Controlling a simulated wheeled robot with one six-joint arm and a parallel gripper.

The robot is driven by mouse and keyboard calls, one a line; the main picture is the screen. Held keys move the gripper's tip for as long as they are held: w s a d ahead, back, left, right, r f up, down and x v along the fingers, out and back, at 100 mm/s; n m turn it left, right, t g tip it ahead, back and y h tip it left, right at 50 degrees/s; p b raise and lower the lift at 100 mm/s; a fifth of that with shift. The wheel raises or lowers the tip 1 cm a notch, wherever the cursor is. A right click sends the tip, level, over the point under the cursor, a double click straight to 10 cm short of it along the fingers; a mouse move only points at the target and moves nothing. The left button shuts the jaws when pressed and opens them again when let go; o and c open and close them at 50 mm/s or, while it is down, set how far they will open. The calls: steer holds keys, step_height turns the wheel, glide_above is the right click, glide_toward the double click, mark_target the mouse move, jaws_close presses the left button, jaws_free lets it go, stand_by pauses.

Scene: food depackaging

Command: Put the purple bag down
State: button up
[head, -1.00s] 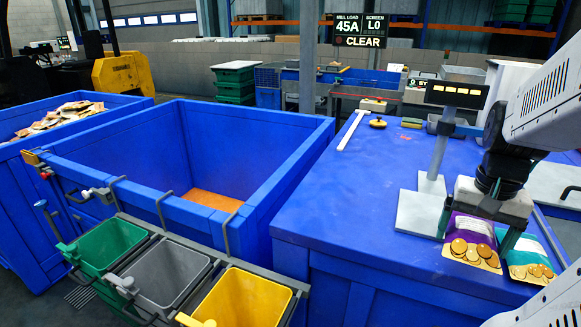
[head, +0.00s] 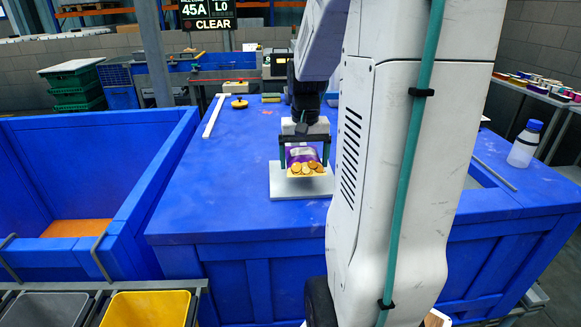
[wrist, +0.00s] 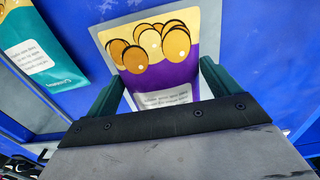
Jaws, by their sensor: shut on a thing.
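The purple bag (head: 303,154) has a pale lower part with round golden food pictures. My gripper (head: 304,163) is shut on it, with one teal finger at each side. In the head view the bag shows over a flat light-grey plate (head: 285,187) on the blue table; I cannot tell whether it touches the plate. In the wrist view the purple bag (wrist: 180,78) sits between the fingers (wrist: 160,85). A teal bag (wrist: 40,45) lies to its left in that view, apart from it. My arm hides the area right of the plate in the head view.
The blue table top (head: 225,180) is clear left of the plate. A white strip (head: 213,116) and a yellow round object (head: 239,103) lie farther back. A large blue crate (head: 150,185) stands left, with a yellow bin (head: 147,308) in front. A blue-capped bottle (head: 525,145) stands right.

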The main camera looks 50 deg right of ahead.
steer(key=shift+w+d+f, duration=0.15)
steer(key=shift+w+f, duration=0.15)
steer(key=shift+f, duration=1.5)
